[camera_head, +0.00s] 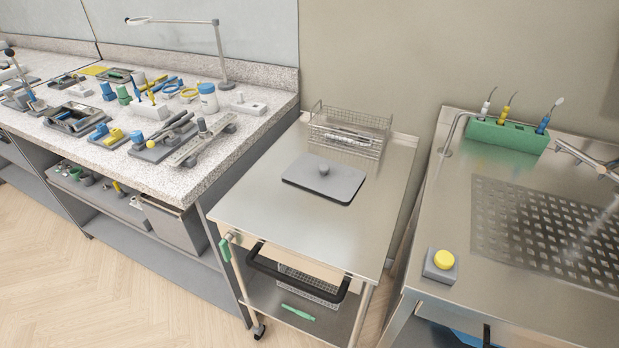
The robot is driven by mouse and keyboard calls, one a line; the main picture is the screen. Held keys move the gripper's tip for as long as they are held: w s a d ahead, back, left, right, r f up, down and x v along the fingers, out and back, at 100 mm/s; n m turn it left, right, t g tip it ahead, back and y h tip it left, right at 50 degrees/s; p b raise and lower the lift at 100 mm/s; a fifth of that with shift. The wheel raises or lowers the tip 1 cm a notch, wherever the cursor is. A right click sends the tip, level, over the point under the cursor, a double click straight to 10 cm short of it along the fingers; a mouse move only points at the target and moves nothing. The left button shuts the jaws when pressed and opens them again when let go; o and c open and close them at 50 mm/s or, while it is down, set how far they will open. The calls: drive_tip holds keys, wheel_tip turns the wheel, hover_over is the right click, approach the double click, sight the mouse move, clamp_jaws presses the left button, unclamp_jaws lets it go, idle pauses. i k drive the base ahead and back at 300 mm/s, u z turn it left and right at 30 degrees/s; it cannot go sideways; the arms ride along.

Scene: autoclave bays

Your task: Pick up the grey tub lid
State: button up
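The grey tub lid (325,182) is a flat rectangular plate with rounded corners and a small round knob on top. It lies flat, knob up, on the steel top of a trolley (266,208) in the middle of the view. Nothing covers it. My gripper does not show in this view.
A wire basket (350,134) holding long metal items stands behind the lid on the trolley. A speckled counter (178,181) crowded with tools is at left. A steel sink unit (461,221) with a yellow button (444,259) is at right. The trolley top in front of the lid is clear.

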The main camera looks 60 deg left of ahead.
sight(335, 181)
drive_tip(key=k, duration=0.85)
drive_tip(key=z, duration=0.95)
drive_tip(key=i, duration=0.1)
drive_tip(key=u, duration=2.9)
drive_tip(key=i, duration=1)
drive_tip(key=z, duration=0.15)
drive_tip(key=k, duration=0.75)
drive_tip(key=u, duration=0.15)
